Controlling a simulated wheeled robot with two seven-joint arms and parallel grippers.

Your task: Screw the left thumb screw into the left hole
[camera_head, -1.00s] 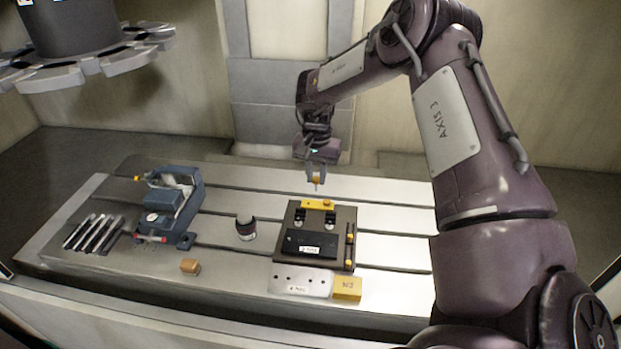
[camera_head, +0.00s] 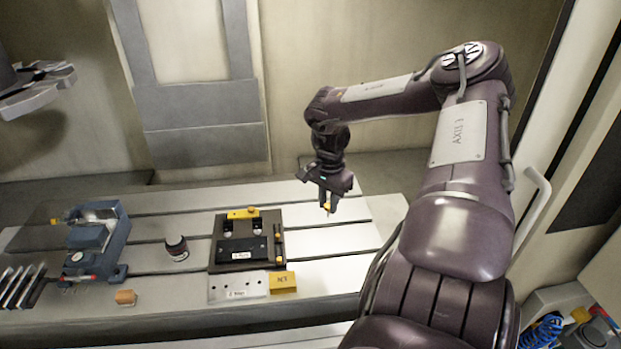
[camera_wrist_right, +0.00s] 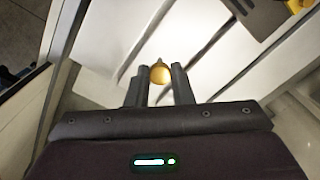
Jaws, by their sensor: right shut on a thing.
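My right gripper (camera_head: 328,204) is shut on a small brass-yellow thumb screw (camera_head: 327,208), held above the machine table to the right of the dark fixture (camera_head: 213,266). In the right wrist view the screw's rounded yellow head (camera_wrist_right: 159,73) sits between the fingertips. On the back of the fixture lies a yellow bar (camera_head: 236,214), with an orange-yellow knob (camera_head: 253,210) at its right end. The left hole at the bar's other end is too small to make out clearly. The held screw is clear of the bar. My left gripper is not in view.
A blue vise (camera_head: 104,240) stands at the left, with a dark round part (camera_head: 177,248) between it and the fixture. A drilled metal plate (camera_head: 225,288), a yellow block (camera_head: 283,282) and an orange block (camera_head: 126,297) lie in front. The slotted table (camera_head: 345,245) is clear right of the fixture.

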